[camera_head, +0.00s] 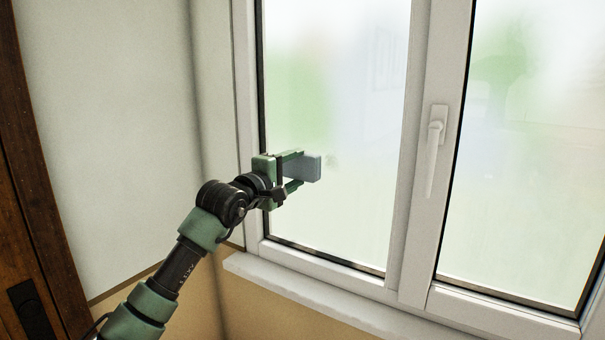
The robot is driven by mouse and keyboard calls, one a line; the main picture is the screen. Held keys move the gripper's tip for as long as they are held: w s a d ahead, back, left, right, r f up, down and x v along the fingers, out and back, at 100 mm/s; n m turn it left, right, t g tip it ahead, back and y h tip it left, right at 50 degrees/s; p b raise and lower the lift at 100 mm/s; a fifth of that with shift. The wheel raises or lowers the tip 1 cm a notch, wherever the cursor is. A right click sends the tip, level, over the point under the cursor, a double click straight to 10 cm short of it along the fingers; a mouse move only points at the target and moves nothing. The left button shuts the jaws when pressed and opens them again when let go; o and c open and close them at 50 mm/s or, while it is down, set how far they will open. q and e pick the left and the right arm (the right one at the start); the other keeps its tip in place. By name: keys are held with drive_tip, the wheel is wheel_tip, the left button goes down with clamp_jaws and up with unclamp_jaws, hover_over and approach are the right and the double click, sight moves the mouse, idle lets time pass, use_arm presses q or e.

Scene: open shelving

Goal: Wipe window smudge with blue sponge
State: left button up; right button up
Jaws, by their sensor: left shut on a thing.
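My left gripper (294,168) is shut on a blue-grey sponge (308,168) in front of the left window pane (335,100). The sponge sticks out past the fingertips toward the glass; I cannot tell whether it touches the pane. A small faint smudge (332,161) shows on the glass just right of the sponge. Part of the smudge may be hidden behind the sponge. My right gripper is not in view.
A white window handle (435,150) stands out from the frame between the panes. A white sill (320,300) juts out below the window. A wall (110,120) and a dark wooden door (35,200) are at the left.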

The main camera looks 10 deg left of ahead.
use_arm(q)
drive_tip(key=shift+w+a+f, duration=0.1)
drive_tip(key=shift+w+a, duration=0.15)
drive_tip(key=shift+a, duration=0.5)
drive_tip(key=a, duration=0.1)
drive_tip(key=w+a, duration=0.1)
drive_tip(key=a, duration=0.1)
drive_tip(key=shift+w, duration=0.1)
drive_tip(key=b+v, duration=0.4)
drive_tip(key=v, duration=0.1)
drive_tip(key=shift+s+a, duration=0.15)
drive_tip(key=shift+s, duration=0.2)
